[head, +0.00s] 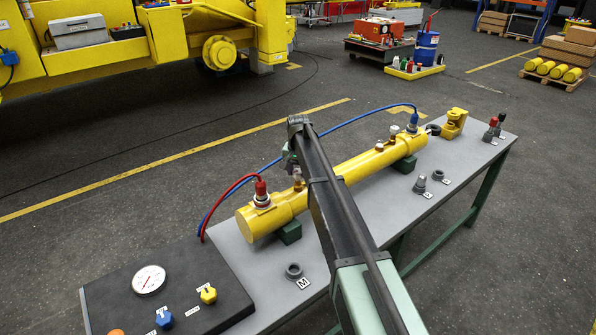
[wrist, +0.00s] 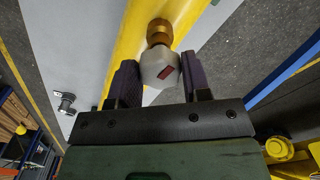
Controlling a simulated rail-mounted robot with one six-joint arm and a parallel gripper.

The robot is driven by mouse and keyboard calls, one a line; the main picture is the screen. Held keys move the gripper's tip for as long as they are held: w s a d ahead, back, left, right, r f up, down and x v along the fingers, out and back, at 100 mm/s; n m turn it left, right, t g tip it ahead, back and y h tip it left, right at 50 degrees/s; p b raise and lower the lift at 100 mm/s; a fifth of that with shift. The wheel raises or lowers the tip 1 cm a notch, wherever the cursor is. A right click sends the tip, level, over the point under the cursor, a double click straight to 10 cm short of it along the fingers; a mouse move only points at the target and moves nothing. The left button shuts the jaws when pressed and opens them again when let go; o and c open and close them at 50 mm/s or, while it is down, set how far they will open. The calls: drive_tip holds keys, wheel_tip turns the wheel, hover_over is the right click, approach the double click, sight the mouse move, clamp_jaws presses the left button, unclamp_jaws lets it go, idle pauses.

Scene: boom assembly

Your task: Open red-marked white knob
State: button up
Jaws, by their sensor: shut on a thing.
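The white knob with a red mark (wrist: 160,68) sits on a brass stem (wrist: 159,33) on the yellow cylinder (wrist: 128,35). In the wrist view my gripper (wrist: 158,74) has its two dark fingers on either side of the knob, shut on it. In the head view the knob (head: 298,173) shows small at the near part of the cylinder (head: 342,172), and my gripper (head: 291,160) is beside it, partly hidden by my arm. A second pale knob (head: 394,130) stands farther along the cylinder.
A red hose fitting (head: 261,193) and a blue one (head: 414,120) stand on the cylinder's ends. The grey bench (head: 385,215) holds a ring by an M label (head: 293,271), small fittings (head: 420,185), a yellow bracket (head: 454,123) and a gauge panel (head: 150,281).

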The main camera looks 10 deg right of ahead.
sight(298, 171)
drive_tip(key=shift+n, duration=0.6)
drive_tip(key=o, duration=0.9)
drive_tip(key=shift+r, duration=0.1)
wheel_tip(298, 171, up, 11)
drive_tip(key=p, duration=1.1)
drive_tip(key=shift+f, duration=0.2)
